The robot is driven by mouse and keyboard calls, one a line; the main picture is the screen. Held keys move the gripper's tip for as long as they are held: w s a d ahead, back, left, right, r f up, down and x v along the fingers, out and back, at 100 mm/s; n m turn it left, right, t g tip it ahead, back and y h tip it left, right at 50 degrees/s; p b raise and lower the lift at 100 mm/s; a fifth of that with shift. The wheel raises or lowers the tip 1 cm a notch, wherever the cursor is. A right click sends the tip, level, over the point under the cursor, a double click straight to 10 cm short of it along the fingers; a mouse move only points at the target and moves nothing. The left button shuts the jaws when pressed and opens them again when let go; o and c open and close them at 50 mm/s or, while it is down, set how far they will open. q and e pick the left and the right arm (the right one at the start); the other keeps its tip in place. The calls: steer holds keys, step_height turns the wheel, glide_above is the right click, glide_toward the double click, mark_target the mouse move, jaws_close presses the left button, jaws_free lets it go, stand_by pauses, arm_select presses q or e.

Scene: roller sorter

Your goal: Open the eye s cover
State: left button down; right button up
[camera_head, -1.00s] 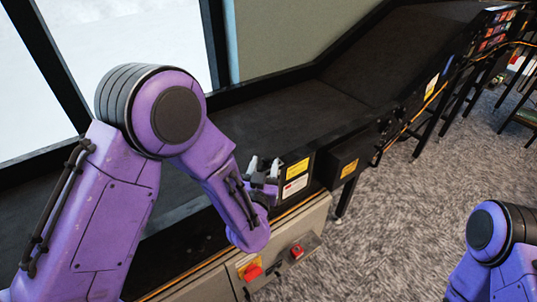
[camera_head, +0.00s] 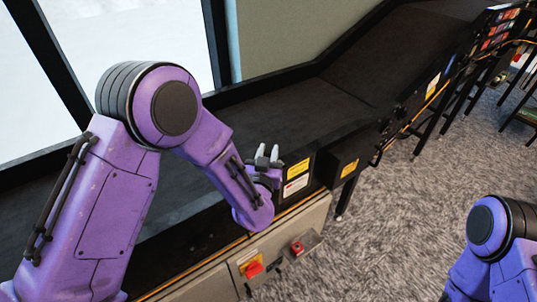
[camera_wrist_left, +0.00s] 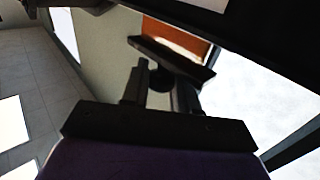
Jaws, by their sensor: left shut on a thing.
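My left gripper (camera_head: 267,155) is at the near side of the conveyor, beside a black box (camera_head: 296,177) with yellow and white labels. Its light fingertips point up and stand close together. In the left wrist view, the fingers (camera_wrist_left: 160,90) reach to a dark piece with an orange-brown face (camera_wrist_left: 178,38), which looks like the eye's cover. The gripper is shut on this piece. A dark round part shows between the fingers. The contact is dark and partly hidden. My right gripper is out of view; only part of that arm shows at the lower right.
The black conveyor bed (camera_head: 290,115) runs behind the gripper and rises to the back right. A red knob on a yellow plate (camera_head: 254,268) and a red button (camera_head: 297,247) sit on the grey front panel. Carpeted floor (camera_head: 400,220) is open at the right.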

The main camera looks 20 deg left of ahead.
arm_select(q)
step_height(320, 180, up, 10)
steer(key=p, duration=0.5)
steer(key=shift+f, duration=0.25)
steer(key=shift+w, duration=0.1)
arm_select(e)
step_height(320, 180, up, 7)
arm_select(q)
steer(key=c, duration=1)
jaws_free()
steer(key=shift+o, duration=0.2)
steer(key=shift+r, duration=0.1)
steer(key=shift+s, duration=0.2)
